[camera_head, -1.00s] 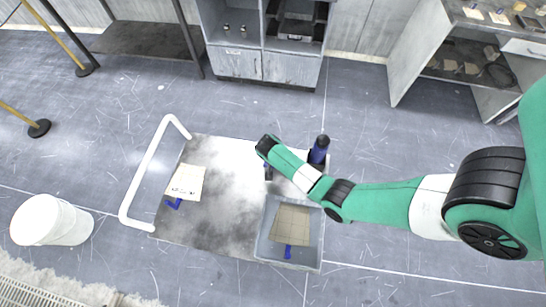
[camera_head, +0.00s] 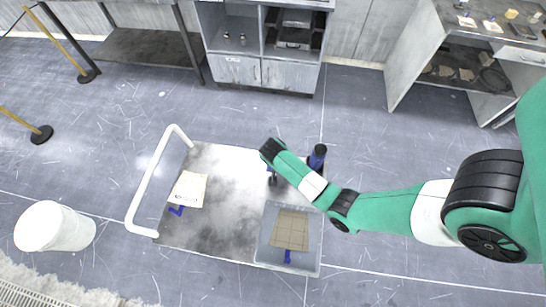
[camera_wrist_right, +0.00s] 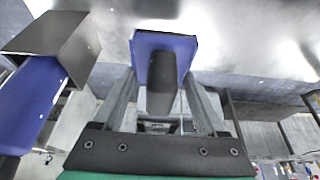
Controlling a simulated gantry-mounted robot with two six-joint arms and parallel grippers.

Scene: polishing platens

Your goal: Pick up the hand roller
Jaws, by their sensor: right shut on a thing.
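My right gripper (camera_wrist_right: 165,100) is shut on a tool with a dark handle and a blue block at its end, which looks like the hand roller (camera_wrist_right: 165,45). In the head view my right gripper (camera_head: 271,178) is over the back right part of the cart top, with the arm covering much of it. A bit of blue, the hand roller (camera_head: 269,169), shows beside it. I cannot tell whether the roller touches the cart top. My left gripper is not in view.
A dark blue upright cylinder (camera_head: 316,157) stands close right of my gripper. A grey tray (camera_head: 263,240) with a tan sheet sits at the cart's front right. A paper (camera_head: 188,189) lies left on the cart (camera_head: 225,200), whose handle (camera_head: 150,180) is white. The cart's middle is clear.

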